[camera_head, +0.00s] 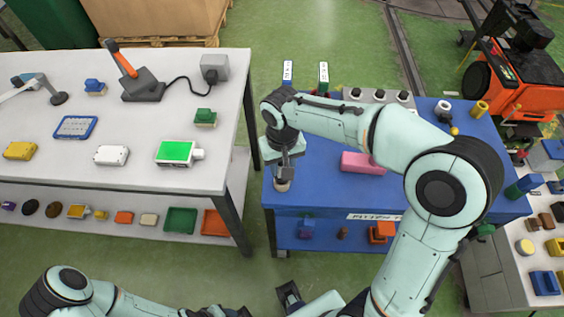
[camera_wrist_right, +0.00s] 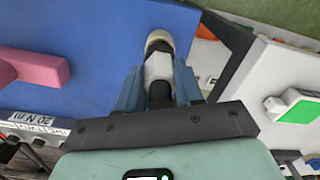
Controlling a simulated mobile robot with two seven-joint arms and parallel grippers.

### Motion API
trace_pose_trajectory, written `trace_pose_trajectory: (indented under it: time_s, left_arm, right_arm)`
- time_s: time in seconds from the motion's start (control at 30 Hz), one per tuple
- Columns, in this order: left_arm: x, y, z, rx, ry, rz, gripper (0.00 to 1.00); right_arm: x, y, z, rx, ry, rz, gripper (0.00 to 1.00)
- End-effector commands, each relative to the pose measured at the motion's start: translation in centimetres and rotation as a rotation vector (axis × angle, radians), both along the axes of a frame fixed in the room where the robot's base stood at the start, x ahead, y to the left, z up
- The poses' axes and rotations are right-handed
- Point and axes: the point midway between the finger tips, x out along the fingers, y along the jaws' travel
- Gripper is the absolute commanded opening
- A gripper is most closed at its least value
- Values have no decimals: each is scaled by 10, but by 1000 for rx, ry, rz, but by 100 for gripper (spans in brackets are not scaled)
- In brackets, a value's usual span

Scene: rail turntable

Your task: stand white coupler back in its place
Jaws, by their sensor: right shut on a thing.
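My right gripper (camera_head: 284,174) is at the left edge of the blue table. It is shut on the white coupler (camera_head: 283,185), whose pale end shows below the fingers. In the right wrist view the coupler (camera_wrist_right: 158,66) sits between the two blue-grey fingers (camera_wrist_right: 158,90), with a cream end, a white middle and a dark part nearest the palm. I cannot tell whether its end touches the table. My left gripper (camera_head: 290,295) seems to be the dark shape at the bottom of the head view; its fingers are unclear.
The blue table (camera_head: 320,190) holds a pink block (camera_head: 363,163), also in the wrist view (camera_wrist_right: 38,68), and several small parts at the back right. A white table (camera_head: 60,160) with a green-screened device (camera_head: 175,152) stands left, across a narrow gap. My right arm hides part of the blue table.

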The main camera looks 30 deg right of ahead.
Motion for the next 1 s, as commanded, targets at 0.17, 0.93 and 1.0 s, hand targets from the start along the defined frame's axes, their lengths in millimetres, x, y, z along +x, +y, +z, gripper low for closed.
trace_pose_trajectory:
  time_s: [0.17, 0.93, 1.0]
  left_arm:
    - [-2, 0, -4, 0, 2, 0, 51]
    - [-4, 0, -11, 0, 6, 0, 51]
    - [-4, 0, -11, 1, 5, 0, 51]
  right_arm:
    - [0, 0, -5, 0, 0, 0, 0]
    - [0, 0, -15, 0, -1, 0, 66]
    - [0, 0, -15, 0, 0, 0, 66]
